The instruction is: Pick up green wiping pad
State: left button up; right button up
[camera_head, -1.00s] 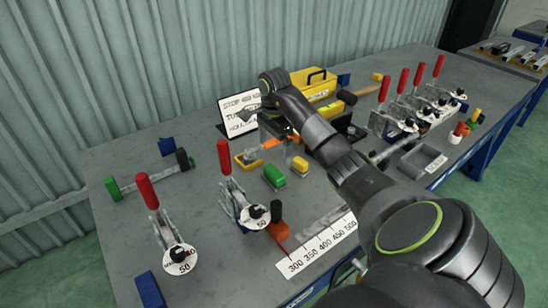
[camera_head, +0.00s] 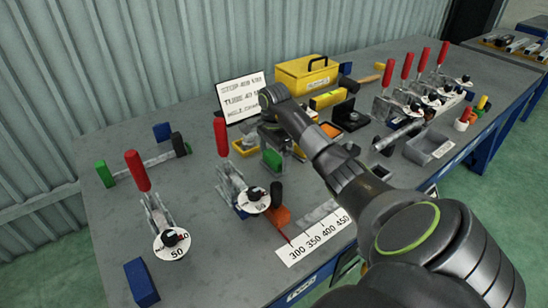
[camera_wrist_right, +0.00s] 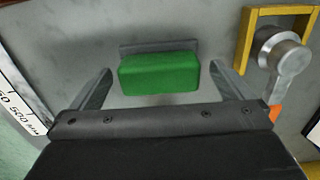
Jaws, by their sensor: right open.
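The green wiping pad (camera_head: 272,158) lies on the grey workbench (camera_head: 95,225), left of my right arm's end. In the right wrist view the green pad (camera_wrist_right: 159,73) sits between the fingers, with a grey block edge behind it. My right gripper (camera_wrist_right: 160,85) is open around the pad, with a gap on each side; neither finger appears to touch it. In the head view the right gripper (camera_head: 280,140) is partly hidden by its own wrist and hangs over the pad. My left gripper is not in view.
Toggle clamps with red handles (camera_head: 222,138) stand left of the pad. A yellow tray (camera_head: 244,147) with a metal part is close by. A yellow toolbox (camera_head: 306,75) and a sign (camera_head: 241,97) are behind. A grey bin (camera_head: 430,147) is at right.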

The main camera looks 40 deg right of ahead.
aim_at(274, 155)
jog(key=shift+f, duration=0.45)
jog(key=c, duration=1.1)
notch_tip(274, 155, up, 5)
jog(key=shift+c, duration=0.2)
notch_tip(274, 155, up, 4)
jog(key=p, duration=0.3)
jog(key=shift+f, duration=0.15)
jog(key=shift+r+p, duration=0.7)
jog(key=shift+p, duration=0.2)
